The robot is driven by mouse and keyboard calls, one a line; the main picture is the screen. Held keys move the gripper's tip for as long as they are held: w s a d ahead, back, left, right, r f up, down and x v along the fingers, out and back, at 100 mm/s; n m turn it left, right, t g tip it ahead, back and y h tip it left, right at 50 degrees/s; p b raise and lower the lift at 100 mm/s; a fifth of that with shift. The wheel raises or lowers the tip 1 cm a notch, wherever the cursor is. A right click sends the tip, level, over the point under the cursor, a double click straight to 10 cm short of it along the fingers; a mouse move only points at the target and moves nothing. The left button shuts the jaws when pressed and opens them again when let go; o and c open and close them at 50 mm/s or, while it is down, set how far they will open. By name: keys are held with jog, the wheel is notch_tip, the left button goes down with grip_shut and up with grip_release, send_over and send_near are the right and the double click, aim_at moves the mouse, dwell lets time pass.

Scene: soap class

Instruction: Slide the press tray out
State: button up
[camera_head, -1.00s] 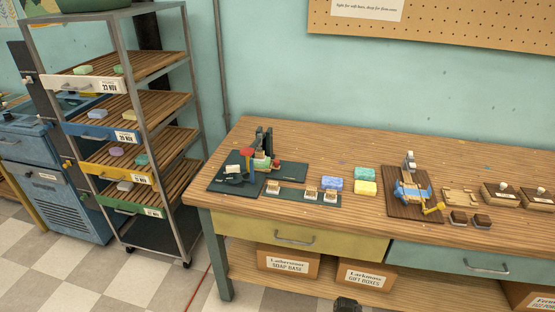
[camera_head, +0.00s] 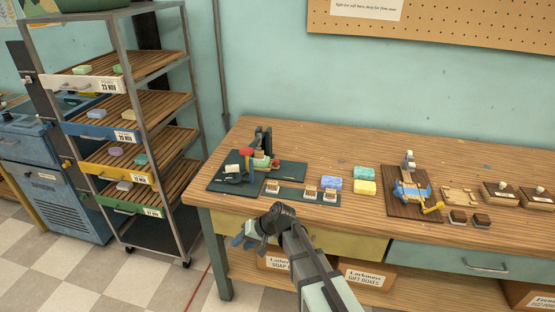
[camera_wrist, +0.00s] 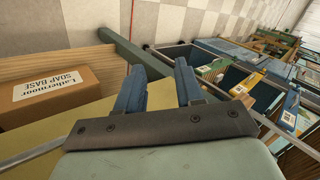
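The soap press (camera_head: 264,142) stands at the back left of the workbench on a dark green base (camera_head: 292,170). It has a red knob (camera_head: 247,152) and a small light block low in its frame. The press tray is too small to make out clearly at its foot. My gripper (camera_head: 243,241) is in front of the bench, below its front edge and apart from the press. In the wrist view my gripper (camera_wrist: 160,82) shows two blue fingers spread apart with nothing between them. The press does not show clearly there.
A dark strip with several stamps (camera_head: 310,195) lies in front of the press. Coloured soaps (camera_head: 364,187) and a board with a blue device (camera_head: 408,190) are to its right. A yellow drawer (camera_head: 345,243) is under the bench top. A soap rack (camera_head: 190,120) stands left.

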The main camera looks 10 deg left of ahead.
jog(key=w+a+r+n+y, duration=0.1)
jog(key=w+a+r+n, duration=0.35)
jog(key=r, duration=0.55)
jog(key=w+a+r+n, duration=0.4)
jog(key=w+a+r, duration=0.2)
jog(key=r, duration=0.5)
jog(key=w+a+r+n+y, duration=0.1)
jog(key=w+a+r+n, duration=0.45)
jog(key=r, duration=0.45)
jog(key=m+t+h, duration=0.2)
jog(key=m+h, duration=0.3)
jog(key=h, duration=0.1)
send_near(276, 160)
jog(key=shift+n, duration=0.3)
jog(key=x, duration=0.8)
jog(key=shift+s+f, duration=0.15)
jog(key=shift+f, duration=0.05)
jog(key=shift+c, duration=0.2)
grip_shut()
